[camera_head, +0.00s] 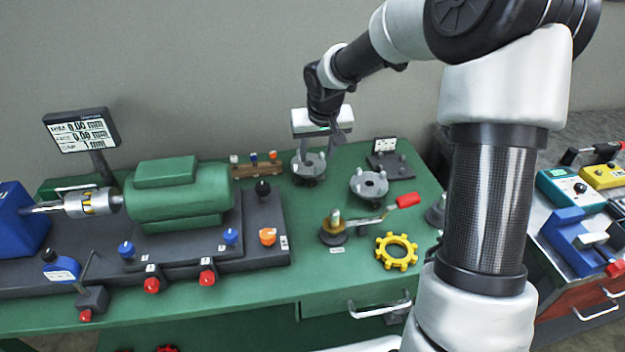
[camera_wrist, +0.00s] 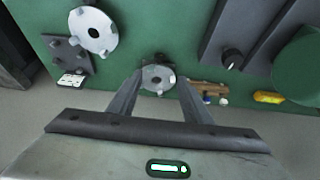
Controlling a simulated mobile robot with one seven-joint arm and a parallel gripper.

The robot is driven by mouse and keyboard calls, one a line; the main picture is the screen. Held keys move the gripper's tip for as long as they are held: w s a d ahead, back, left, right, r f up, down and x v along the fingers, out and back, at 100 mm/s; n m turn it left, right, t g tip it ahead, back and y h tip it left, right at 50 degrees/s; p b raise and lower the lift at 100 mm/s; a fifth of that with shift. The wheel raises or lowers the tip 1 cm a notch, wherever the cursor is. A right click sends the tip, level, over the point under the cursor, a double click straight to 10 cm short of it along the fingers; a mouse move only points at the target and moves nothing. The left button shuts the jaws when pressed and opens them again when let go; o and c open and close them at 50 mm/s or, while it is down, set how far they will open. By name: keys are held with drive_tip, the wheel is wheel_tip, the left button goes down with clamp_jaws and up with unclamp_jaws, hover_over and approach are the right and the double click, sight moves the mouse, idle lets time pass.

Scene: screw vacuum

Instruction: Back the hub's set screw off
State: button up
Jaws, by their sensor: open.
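A grey round hub (camera_head: 309,167) with bolts on its face sits at the back of the green bench. A second grey hub (camera_head: 370,185) stands to its right and nearer. My gripper (camera_head: 322,147) is open above the rear hub, pointing down. In the wrist view the rear hub (camera_wrist: 157,78) shows between the open fingers, apart from them as far as I can tell. The second hub (camera_wrist: 94,30) is at upper left there. Neither view shows a set screw clearly. A bent grey key (camera_head: 88,266) stands in a dark holder at front left.
A green motor (camera_head: 178,188) on a dark base fills the left side. A yellow star-shaped ring (camera_head: 397,251) and a red-handled tool (camera_head: 405,201) lie front right. A wooden rack (camera_head: 257,170) stands left of the rear hub, a dark posted plate (camera_head: 391,163) to its right.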

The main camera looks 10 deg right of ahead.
sight(312, 179)
drive_tip(key=b+x, duration=0.2)
drive_tip(key=x, duration=1.3)
drive_tip(key=shift+f, duration=0.3)
drive_tip(key=c, duration=1.1)
drive_tip(key=b, duration=0.2)
drive_tip(key=shift+a+f+h+b, duration=0.2)
drive_tip(key=shift+f+h+b, duration=0.1)
drive_tip(key=shift+h+b, duration=0.1)
drive_tip(key=shift+r+b, duration=0.1)
drive_tip(key=shift+b, duration=0.25)
drive_tip(key=shift+r+h, duration=0.25)
drive_tip(key=shift+h, duration=0.05)
